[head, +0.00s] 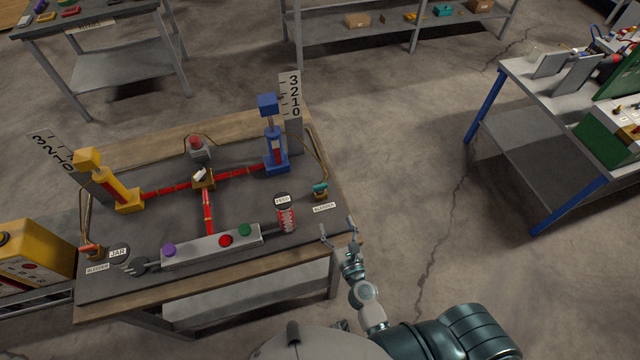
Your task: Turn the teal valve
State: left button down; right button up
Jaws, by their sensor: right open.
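The teal valve (320,187) is a small teal handle on a brass-coloured fitting near the right edge of the table (180,284), in front of the blue column. A white label (324,207) lies just in front of it. My right gripper (337,228) is at the table's front right corner, open and empty. Its two fingers point away from me toward the valve, with a clear gap between them and the valve. My left gripper is not in view.
A blue column (274,135), a yellow column (112,182), red pipes (240,174) and a grey button panel (212,246) stand on the table. A red-and-white striped cylinder (288,218) is left of the valve. Open floor lies right of the table, before another workbench (530,100).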

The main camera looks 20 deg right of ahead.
jog(key=p, duration=0.2)
send_near(320, 187)
jog(key=shift+w+d+r, duration=0.1)
jog(key=shift+w+d, duration=0.05)
jog(key=shift+w, duration=0.4)
jog(key=shift+w+d+r, duration=0.1)
jog(key=shift+w+d, duration=0.1)
jog(key=shift+w, duration=0.35)
jog(key=w, duration=0.5)
jog(key=w+a, duration=0.1)
jog(key=w, duration=0.2)
jog(key=shift+w+a+f, duration=0.1)
jog(key=shift+f, duration=0.15)
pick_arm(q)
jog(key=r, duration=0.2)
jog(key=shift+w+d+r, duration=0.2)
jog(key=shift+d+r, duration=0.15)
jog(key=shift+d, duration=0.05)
pick_arm(e)
jog(key=shift+w+d, duration=0.15)
jog(key=shift+d, duration=0.15)
jog(key=c, duration=1.2)
jog(key=shift+a, duration=0.2)
